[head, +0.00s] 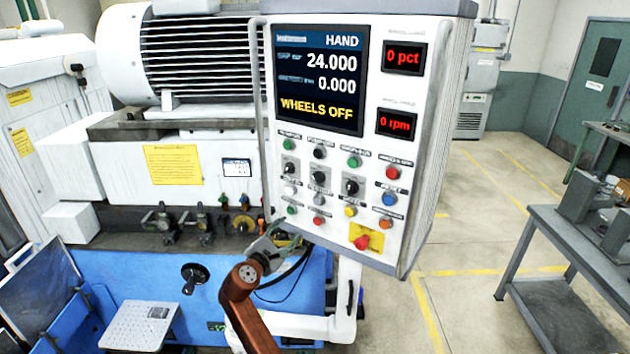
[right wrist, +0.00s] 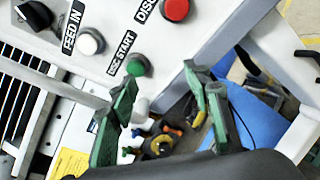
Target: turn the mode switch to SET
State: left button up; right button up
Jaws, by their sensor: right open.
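The control panel (head: 335,205) carries several black rotary switches: an upper one (head: 320,152) and a row with a left one (head: 290,170), a middle one (head: 319,178) and a right one (head: 350,187). Their labels are too small to read, so I cannot tell which is the mode switch. The screen (head: 318,78) reads HAND and WHEELS OFF. My right gripper (head: 284,240) is open and empty, at the panel's lower left corner, below the switches. In the right wrist view its green fingers (right wrist: 168,105) are apart; a black knob (right wrist: 35,13) shows at upper left.
Near my right fingers are a green DISC START button (right wrist: 137,66), a white FEED IN button (right wrist: 90,41) and a red button (right wrist: 175,9). A red knob on a yellow plate (head: 362,242) sits low on the panel. A grey bench (head: 575,235) stands right; floor between is clear.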

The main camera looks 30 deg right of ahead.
aim_at(317, 180)
jog(key=s+r+m+g+h+p, duration=0.1)
jog(key=s+r+h, duration=0.15)
jog(key=r, duration=0.65)
jog(key=s+r+m+g+h+p, duration=0.1)
jog(key=s+r, duration=0.3)
jog(key=r, duration=0.5)
pick_arm(q)
notch_tip(317, 180, up, 5)
jog(key=shift+f+p, duration=0.15)
jog(key=shift+p, duration=0.75)
pick_arm(e)
jog(key=x, duration=0.8)
jog(key=shift+s+d+f, duration=0.15)
jog(key=shift+s+f, duration=0.05)
jog(key=shift+s, duration=0.2)
jog(key=shift+c, duration=0.5)
jog(key=c, duration=1.1)
jog(key=shift+o, duration=0.2)
